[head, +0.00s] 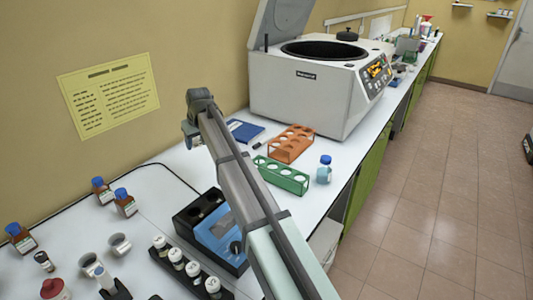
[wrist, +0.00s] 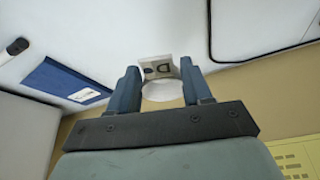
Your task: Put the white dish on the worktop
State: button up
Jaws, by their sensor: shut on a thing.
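My gripper (wrist: 160,75) shows in the wrist view with its two blue fingers apart and a white dish (wrist: 163,92) between them. It is shut on the dish, whose rounded white surface is partly hidden by the fingers and the palm. A small pale square with dark markings (wrist: 158,67) shows just beyond it; I cannot tell whether it belongs to the dish. In the head view my gripper (head: 191,132) is above the white worktop (head: 165,178), near the wall, and the dish cannot be made out there.
A blue booklet (head: 244,131), an orange rack (head: 290,143), a green rack (head: 281,176) and a blue-capped bottle (head: 324,170) stand right of my gripper. The centrifuge (head: 305,90) is behind them. Brown bottles (head: 125,202) stand at left. Bare worktop lies below my gripper.

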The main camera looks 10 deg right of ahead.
jog(key=w+d+m, duration=0.1)
jog(key=w+d, duration=0.1)
jog(key=d, duration=0.5)
jog(key=w+d, duration=0.3)
jog(key=d, duration=0.3)
jog(key=shift+s+f, duration=0.15)
jog(key=shift+f, duration=2.35)
jog(key=shift+s+f, duration=0.1)
jog(key=shift+f, duration=2.35)
jog(key=shift+f, duration=0.15)
jog(key=o, duration=1)
jog(key=shift+o, duration=0.2)
jog(key=v, duration=1.2)
jog(key=shift+s+a, duration=0.15)
jog(key=shift+o, duration=0.4)
